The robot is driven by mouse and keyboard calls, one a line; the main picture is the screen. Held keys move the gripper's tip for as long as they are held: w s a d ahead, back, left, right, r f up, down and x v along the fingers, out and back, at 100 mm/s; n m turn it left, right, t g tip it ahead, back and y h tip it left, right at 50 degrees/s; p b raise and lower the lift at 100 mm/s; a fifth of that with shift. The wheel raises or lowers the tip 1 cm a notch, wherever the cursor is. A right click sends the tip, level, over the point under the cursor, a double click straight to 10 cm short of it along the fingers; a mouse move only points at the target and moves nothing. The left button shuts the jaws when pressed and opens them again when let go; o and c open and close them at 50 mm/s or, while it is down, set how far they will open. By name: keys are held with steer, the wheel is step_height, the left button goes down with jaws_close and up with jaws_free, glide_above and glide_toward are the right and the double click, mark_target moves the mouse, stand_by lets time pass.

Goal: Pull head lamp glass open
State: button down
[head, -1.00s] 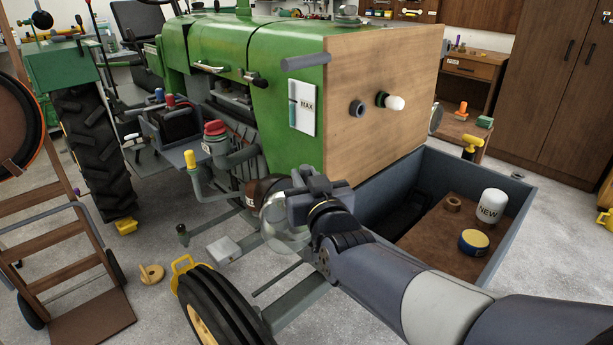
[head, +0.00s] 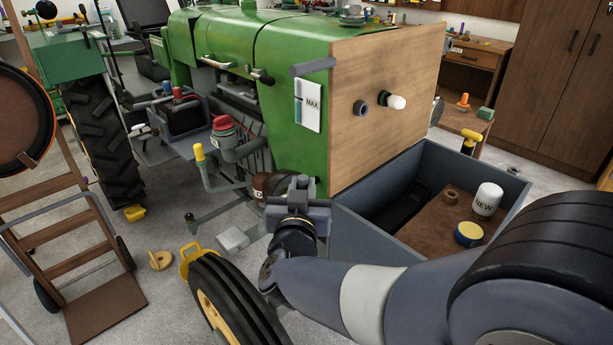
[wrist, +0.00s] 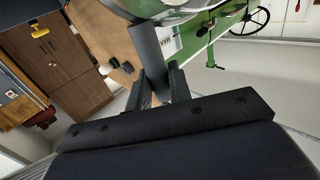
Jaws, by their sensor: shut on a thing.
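The head lamp glass is a clear round pane with a metallic rim (wrist: 168,8), cut off at the top of the wrist view. A grey bar (wrist: 147,48) runs down from its edge between my two fingers. My gripper (wrist: 162,84) is shut on this bar, which looks like the glass's handle. In the head view my gripper (head: 300,186) is at the tractor's lower front corner, below the green bodywork (head: 300,155). It hides the glass there. How far the glass stands open cannot be told.
A grey open crate (head: 375,235) with a white NEW container (head: 487,198) stands right of my gripper. The black front tyre (head: 235,295) is low and left of my arm. A hand truck (head: 75,240) stands at the left.

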steer(key=a+m+h+p, duration=0.1)
steer(key=s+a+m+h+p, duration=0.1)
steer(key=h, duration=0.1)
steer(key=s+a+m+h+p, duration=0.1)
steer(key=h, duration=0.1)
steer(key=shift+r+g, duration=0.3)
steer(key=shift+g, duration=0.1)
steer(key=shift+s+a+p, duration=0.35)
steer(key=shift+s+p, duration=0.05)
steer(key=shift+p, duration=0.1)
steer(key=shift+f, duration=0.1)
steer(key=c, duration=1.3)
jaws_free()
steer(key=shift+w+a+f, duration=0.1)
steer(key=shift+c, duration=0.2)
steer(key=shift+s+f, duration=0.1)
steer(key=shift+s, duration=0.15)
steer(key=v, duration=1)
steer(key=shift+a+b, duration=0.15)
steer(key=shift+b, duration=0.3)
